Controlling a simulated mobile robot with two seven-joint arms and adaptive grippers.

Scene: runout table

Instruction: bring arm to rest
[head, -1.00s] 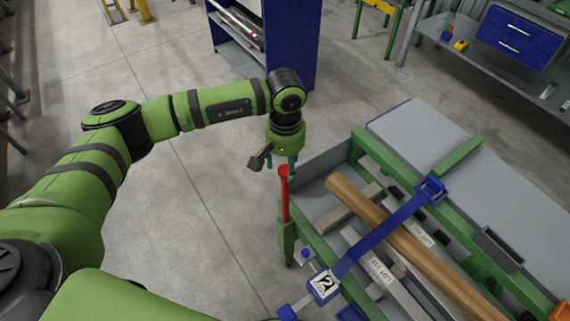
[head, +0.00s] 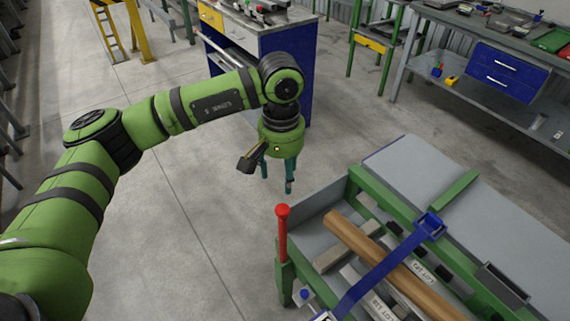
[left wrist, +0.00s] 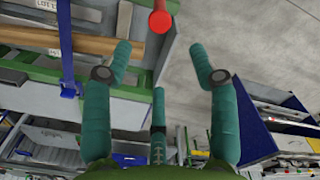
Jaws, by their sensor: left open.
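My left arm comes in from the left in the head view, and its gripper (head: 277,185) hangs fingers down above the floor, just beyond the near-left corner of the runout table (head: 362,182). The gripper is open and empty. In the left wrist view its teal fingers (left wrist: 160,75) are spread with nothing between them. A red-topped post (head: 283,230) stands at the table's corner, apart from the fingers; its red knob also shows at the top of the left wrist view (left wrist: 160,20). My right gripper is not in view.
A wooden bar (head: 385,262) and grey metal bars lie on the table under a blue strap (head: 388,262). A blue cabinet (head: 290,70) stands behind my left gripper. A workbench with blue drawers (head: 503,68) is at the back right. The floor left of the table is clear.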

